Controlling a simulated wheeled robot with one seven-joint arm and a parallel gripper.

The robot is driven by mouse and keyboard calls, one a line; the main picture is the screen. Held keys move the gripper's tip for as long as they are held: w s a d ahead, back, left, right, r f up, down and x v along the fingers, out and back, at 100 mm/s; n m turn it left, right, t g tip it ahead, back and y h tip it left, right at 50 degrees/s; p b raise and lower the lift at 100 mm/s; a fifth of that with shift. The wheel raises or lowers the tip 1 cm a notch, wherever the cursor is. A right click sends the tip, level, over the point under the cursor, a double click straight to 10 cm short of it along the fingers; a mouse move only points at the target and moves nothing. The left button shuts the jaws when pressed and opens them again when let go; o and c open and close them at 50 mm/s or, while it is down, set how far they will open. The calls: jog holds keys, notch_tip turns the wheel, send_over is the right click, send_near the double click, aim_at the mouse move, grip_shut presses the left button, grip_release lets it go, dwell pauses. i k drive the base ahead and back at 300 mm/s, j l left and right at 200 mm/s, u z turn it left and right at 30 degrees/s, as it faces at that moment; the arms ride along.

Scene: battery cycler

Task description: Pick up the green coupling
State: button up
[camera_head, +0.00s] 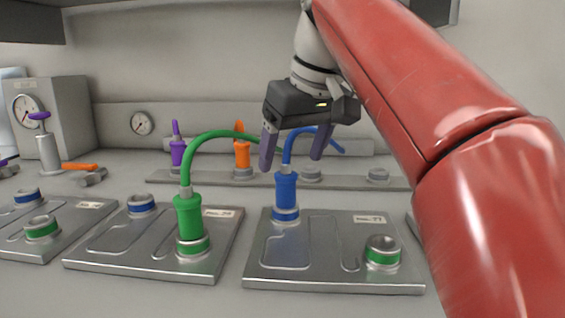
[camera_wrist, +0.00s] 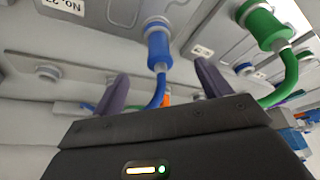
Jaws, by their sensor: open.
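The green coupling (camera_head: 188,217) stands upright on the green-ringed port of the middle plate, with a green hose arching from its top to the right and back. It also shows at the upper right of the wrist view (camera_wrist: 266,28). My gripper (camera_head: 292,158) is open and empty, with its purple-grey fingers pointing down. It is to the right of the green coupling and higher, above and behind the blue coupling (camera_head: 286,192). In the wrist view the blue coupling (camera_wrist: 158,48) lies ahead between the finger directions, and the green one is outside them to the right.
The blue coupling sits on the blue-ringed port of the right plate (camera_head: 330,280), its hose running back right. A rear rail (camera_head: 340,184) holds orange (camera_head: 242,153) and purple (camera_head: 177,150) couplings. A gauge box (camera_head: 55,115) stands at left. The green hose passes near my gripper.

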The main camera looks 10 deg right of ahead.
aim_at(187, 203)
jog(key=k, duration=1)
